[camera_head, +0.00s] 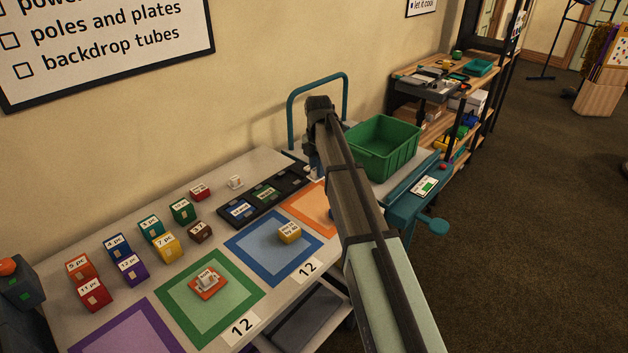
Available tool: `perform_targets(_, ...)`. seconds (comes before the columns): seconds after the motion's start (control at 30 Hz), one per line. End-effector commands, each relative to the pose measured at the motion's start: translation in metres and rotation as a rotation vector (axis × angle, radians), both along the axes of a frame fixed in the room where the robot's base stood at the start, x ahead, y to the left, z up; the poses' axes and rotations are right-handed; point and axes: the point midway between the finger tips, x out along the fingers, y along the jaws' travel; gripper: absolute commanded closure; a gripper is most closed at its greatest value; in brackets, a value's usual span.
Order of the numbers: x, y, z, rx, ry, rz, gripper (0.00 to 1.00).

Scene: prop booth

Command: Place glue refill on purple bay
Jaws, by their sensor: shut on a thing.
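The purple bay (136,312) is a purple-bordered square at the near left of the table, cut off by the bottom edge; its visible part is empty. My gripper (313,160) is at the far end of my arm, above the table's back right, near the orange bay and the green bin. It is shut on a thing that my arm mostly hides. I cannot make out which thing it is. I see no item that I can read as the glue refill; most labels are too small.
A green bay (176,297) holds a red-and-white item; a blue bay (252,241) holds a yellow block. An orange bay (310,207) is partly behind my arm. Several labelled blocks (166,247) stand at the left. A black tray (232,221) and green bin (388,160) are farther back.

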Motion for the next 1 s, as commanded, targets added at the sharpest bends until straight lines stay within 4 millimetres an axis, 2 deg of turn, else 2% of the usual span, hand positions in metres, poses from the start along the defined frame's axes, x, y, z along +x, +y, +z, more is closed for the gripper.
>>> perform_targets(0.1,0.000,0.000,0.009,0.000,0.000,0.000,1.00)
perform_targets(0.3,0.000,0.001,0.014,0.000,0.000,0.002,1.00)
perform_targets(0.47,-0.003,0.021,0.014,0.000,0.000,0.026,1.00)
perform_targets(0.57,-0.008,0.047,0.014,0.000,0.000,0.060,1.00)
perform_targets(0.77,-0.026,0.117,0.015,0.000,-0.002,0.151,1.00)
perform_targets(1.0,-0.058,0.199,0.017,0.002,-0.005,0.263,1.00)
